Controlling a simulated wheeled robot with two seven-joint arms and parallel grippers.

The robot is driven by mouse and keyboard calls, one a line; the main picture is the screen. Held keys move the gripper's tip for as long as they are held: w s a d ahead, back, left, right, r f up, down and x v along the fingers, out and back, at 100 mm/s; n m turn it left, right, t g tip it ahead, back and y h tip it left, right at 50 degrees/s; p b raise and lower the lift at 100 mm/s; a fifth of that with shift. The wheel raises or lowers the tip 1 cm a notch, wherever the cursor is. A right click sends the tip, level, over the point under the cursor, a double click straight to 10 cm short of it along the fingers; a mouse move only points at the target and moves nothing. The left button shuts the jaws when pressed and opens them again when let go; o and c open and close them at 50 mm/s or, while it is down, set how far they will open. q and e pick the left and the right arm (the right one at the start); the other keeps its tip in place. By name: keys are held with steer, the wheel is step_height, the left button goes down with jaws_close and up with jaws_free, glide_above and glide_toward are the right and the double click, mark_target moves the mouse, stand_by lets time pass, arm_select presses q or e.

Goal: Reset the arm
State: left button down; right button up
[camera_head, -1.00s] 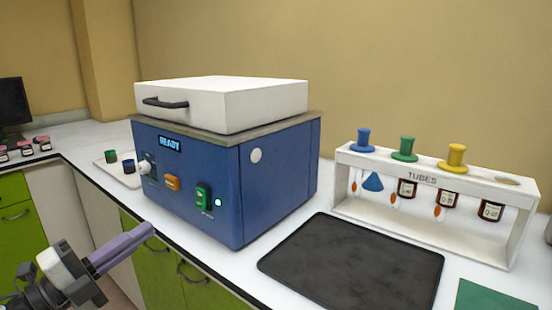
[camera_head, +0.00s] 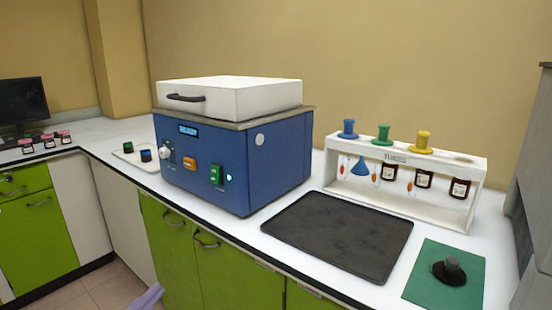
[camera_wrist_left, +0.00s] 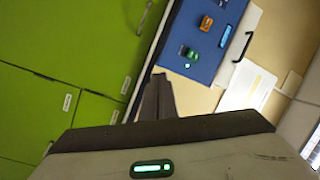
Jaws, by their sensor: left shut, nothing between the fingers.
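My left gripper (camera_head: 150,298) shows only as a purple-grey tip at the bottom edge of the head view, in front of the green cabinets and below the counter edge. In the left wrist view its fingers (camera_wrist_left: 157,98) are together and empty, with cabinet doors to the left and the blue machine beyond. My right gripper is not in view. The blue machine (camera_head: 215,170) stands on the counter with its white lid (camera_head: 235,98) down and a lit display. It also shows in the left wrist view (camera_wrist_left: 208,50).
A black tray (camera_head: 340,235) lies on the counter right of the machine. Behind it stands a white tube rack (camera_head: 450,205) with coloured stoppers and jars. A green mat (camera_head: 425,285) holds a dark round object (camera_head: 452,271). Green cabinets (camera_head: 235,270) are below the counter.

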arm_select(q)
steer(key=s+d+f+n+g+y, duration=0.1)
steer(key=s+d+f+n+g, duration=0.2)
steer(key=s+f, duration=0.5)
steer(key=s+d+f+n+g+y+p, duration=0.1)
steer(key=s+d+f+n+g+y, duration=0.1)
steer(key=s+f+n, duration=0.4)
steer(key=s+d+f+n+g+y, duration=0.1)
steer(key=s+d+f+n+g, duration=0.2)
steer(key=s+f, duration=0.7)
steer(key=shift+d+f+n+g+p, duration=0.3)
steer(key=shift+d+f+n, duration=0.4)
steer(key=shift+n, duration=0.2)
